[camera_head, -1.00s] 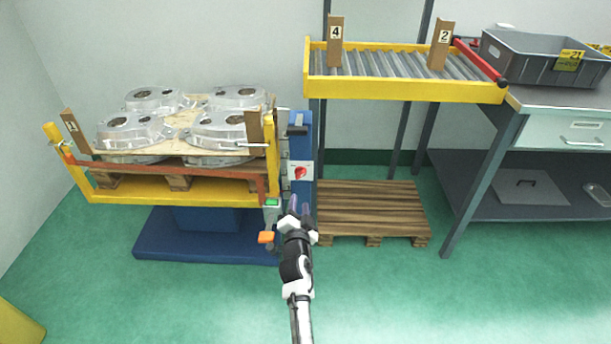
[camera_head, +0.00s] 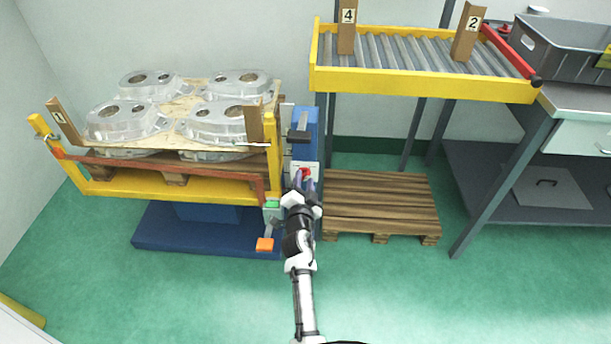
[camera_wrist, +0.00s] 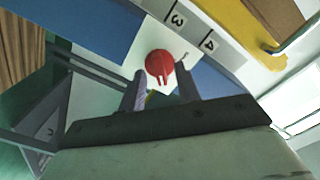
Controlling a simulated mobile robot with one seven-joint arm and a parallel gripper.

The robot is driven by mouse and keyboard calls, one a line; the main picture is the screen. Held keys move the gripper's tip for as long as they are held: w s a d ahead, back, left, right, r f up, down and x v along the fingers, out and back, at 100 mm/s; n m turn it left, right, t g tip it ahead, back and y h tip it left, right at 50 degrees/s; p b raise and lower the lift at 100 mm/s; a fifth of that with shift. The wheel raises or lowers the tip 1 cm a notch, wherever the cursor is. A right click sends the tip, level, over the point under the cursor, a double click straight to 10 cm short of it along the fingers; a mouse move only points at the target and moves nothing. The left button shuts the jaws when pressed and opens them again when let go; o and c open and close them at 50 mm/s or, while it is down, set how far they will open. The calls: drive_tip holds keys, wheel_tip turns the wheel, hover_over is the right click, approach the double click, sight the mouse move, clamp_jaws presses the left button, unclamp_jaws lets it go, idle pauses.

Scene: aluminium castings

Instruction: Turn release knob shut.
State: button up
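The red release knob (camera_wrist: 160,64) is round and sits on a white plate on the blue column (camera_head: 304,128) of the lift. In the wrist view it lies just ahead of my gripper (camera_wrist: 157,92), roughly between the two fingertips, and looks not clasped. The fingers are apart, with a gap between them. In the head view my gripper (camera_head: 303,185) is in front of the column and covers much of the knob (camera_head: 305,174). I cannot tell whether a finger touches it.
Left of my gripper, a yellow-framed lift (camera_head: 180,188) bears several aluminium castings (camera_head: 127,120) on a pallet. An orange pedal-like part (camera_head: 265,244) sticks out below. A wooden pallet (camera_head: 380,200) lies right, under a roller conveyor (camera_head: 420,80). Green floor in front is clear.

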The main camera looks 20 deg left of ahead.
drive_tip(key=shift+c, duration=0.4)
clamp_jaws()
drive_tip(key=shift+n, duration=0.3)
drive_tip(key=n+b, duration=0.1)
drive_tip(key=n, duration=0.2)
drive_tip(key=shift+n, duration=0.3)
drive_tip(key=n+b, duration=0.1)
drive_tip(key=n, duration=0.3)
drive_tip(key=shift+a+r+n, duration=0.1)
drive_tip(key=shift+n, duration=0.2)
drive_tip(key=shift+a+n+p, duration=0.15)
drive_tip(key=shift+n+p, duration=0.4)
drive_tip(key=shift+n, duration=4.05)
